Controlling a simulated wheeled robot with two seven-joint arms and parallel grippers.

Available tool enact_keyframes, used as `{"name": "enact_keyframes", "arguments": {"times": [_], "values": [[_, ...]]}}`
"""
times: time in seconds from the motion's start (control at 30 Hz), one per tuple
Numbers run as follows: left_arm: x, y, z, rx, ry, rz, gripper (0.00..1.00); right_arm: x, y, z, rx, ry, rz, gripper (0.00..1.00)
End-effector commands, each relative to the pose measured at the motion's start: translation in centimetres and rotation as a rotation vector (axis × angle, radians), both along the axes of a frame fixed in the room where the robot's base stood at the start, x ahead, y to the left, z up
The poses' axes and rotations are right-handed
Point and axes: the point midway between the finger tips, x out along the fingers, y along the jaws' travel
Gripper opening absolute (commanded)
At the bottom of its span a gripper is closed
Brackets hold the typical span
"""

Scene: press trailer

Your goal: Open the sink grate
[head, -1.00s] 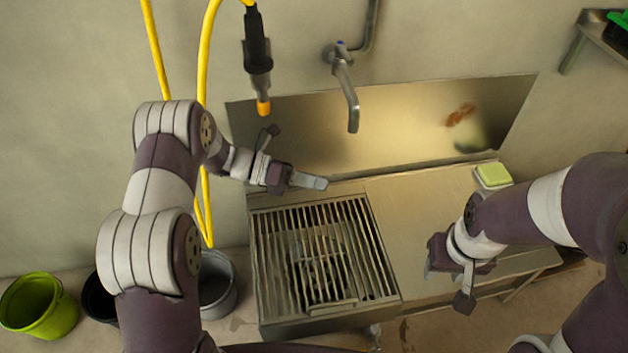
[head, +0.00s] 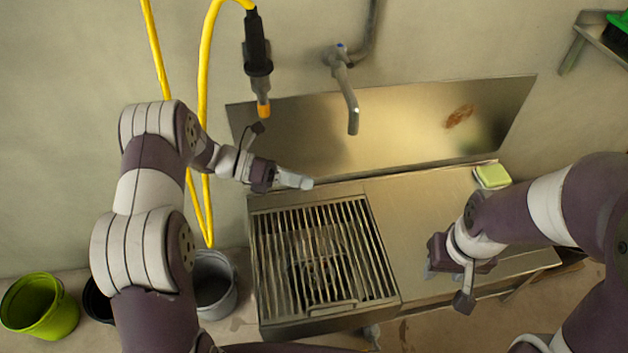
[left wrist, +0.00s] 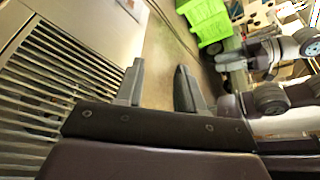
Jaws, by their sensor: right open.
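The sink grate (head: 325,255) is a panel of parallel metal bars lying flat over the sink basin at the left of the steel counter. A small bar-like handle (head: 332,309) shows at its front edge. The grate also shows at the left of the left wrist view (left wrist: 45,90). My left gripper (head: 303,183) is above the back edge of the sink, apart from the grate; its two fingers (left wrist: 160,85) stand apart with nothing between them. My right gripper (head: 430,270) is open over the counter, right of the grate; its fingers are partly hidden.
A tap (head: 348,95) and a hanging spray nozzle (head: 258,65) with a yellow hose are behind the sink. A yellow-green sponge (head: 492,176) lies at the counter's back right. Buckets, one green (head: 40,306) and one grey (head: 213,285), stand left of the sink.

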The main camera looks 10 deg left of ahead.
Motion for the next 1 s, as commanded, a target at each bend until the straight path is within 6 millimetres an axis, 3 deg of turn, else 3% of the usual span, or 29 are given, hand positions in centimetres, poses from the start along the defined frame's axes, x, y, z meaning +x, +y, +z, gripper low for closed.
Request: {"name": "enact_keyframes", "arguments": {"times": [0.1,0.3,0.43,0.67,0.7,0.77,0.8,0.87,0.97,1.0], "values": [[-0.1,3.4,1.3,0.000,-0.002,0.005,0.38,0.0,0.0,1.0,0.000,0.000,0.000,0.43],[-0.3,7.5,2.4,0.000,0.000,0.001,0.38,0.0,0.0,1.5,0.000,0.000,0.000,0.43],[-0.4,8.7,2.6,-0.001,0.001,0.001,0.38,0.0,0.0,1.6,0.000,0.000,0.000,0.43],[-0.4,8.9,2.6,-0.001,0.001,0.000,0.38,0.0,0.0,1.6,0.000,0.000,0.000,0.43],[-0.4,8.9,2.6,-0.001,0.001,0.000,0.35,0.0,0.0,1.6,0.000,0.000,0.000,0.43],[-0.3,8.9,2.5,0.003,0.010,0.011,0.15,0.0,0.0,1.6,0.000,0.000,0.000,0.43],[0.1,8.9,2.3,0.012,0.039,0.043,0.02,0.0,0.0,1.6,0.000,0.000,0.000,0.43],[1.5,9.2,1.5,0.034,0.130,0.157,0.00,0.0,0.0,1.6,0.000,0.000,0.000,0.43],[6.3,10.8,-0.1,0.032,0.434,0.619,0.00,0.0,0.0,1.6,0.000,0.000,0.000,0.43],[8.1,12.3,-0.5,-0.008,0.600,0.875,0.00,0.0,0.0,1.6,0.000,0.000,0.000,0.43]]}}
